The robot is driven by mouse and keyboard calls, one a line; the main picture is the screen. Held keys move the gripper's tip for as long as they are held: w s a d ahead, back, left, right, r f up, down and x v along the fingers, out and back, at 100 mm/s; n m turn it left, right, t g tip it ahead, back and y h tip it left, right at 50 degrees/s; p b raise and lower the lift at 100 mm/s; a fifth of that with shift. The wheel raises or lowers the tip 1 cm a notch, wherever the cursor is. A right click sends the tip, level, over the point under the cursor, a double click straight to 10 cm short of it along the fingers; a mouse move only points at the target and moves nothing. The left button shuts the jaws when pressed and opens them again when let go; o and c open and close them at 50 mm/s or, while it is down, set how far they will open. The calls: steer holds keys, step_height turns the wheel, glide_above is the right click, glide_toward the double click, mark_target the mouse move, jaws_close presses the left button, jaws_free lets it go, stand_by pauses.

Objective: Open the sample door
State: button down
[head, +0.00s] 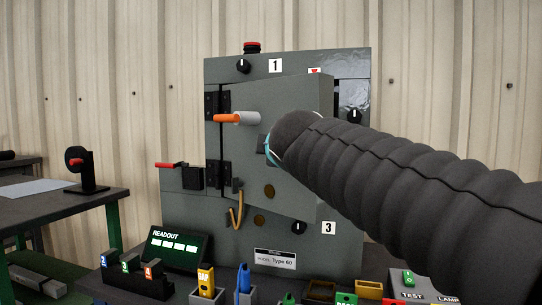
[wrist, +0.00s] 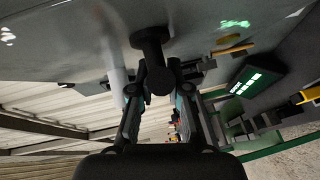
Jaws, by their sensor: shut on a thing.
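The sample door (head: 290,190) is a grey panel on the front of a grey enclosure (head: 345,60), with black hinges (head: 212,105) on its left side. Its right edge stands out from the enclosure, so it looks partly open. An orange-ended lever (head: 230,118) with a pale grey barrel sits on its upper left. My gripper (head: 268,150) is at the door's middle, mostly hidden by my arm in the head view. In the wrist view my gripper (wrist: 158,92) is closed around a dark post-like handle (wrist: 151,38) on the grey door face.
A red lever (head: 172,165) sticks out left of the enclosure. Black knobs (head: 243,66) are on its front. A readout box (head: 175,247), numbered block (head: 137,275) and several small coloured items stand along the front. A side table (head: 60,205) is at left.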

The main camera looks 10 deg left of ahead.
steer(key=shift+d, duration=0.1)
steer(key=c, duration=1.1)
jaws_free()
steer(key=shift+c, duration=0.2)
steer(key=shift+s+r, duration=0.1)
steer(key=shift+s, duration=0.1)
steer(key=v, duration=1.1)
steer(key=shift+s, duration=0.3)
steer(key=shift+d, duration=0.1)
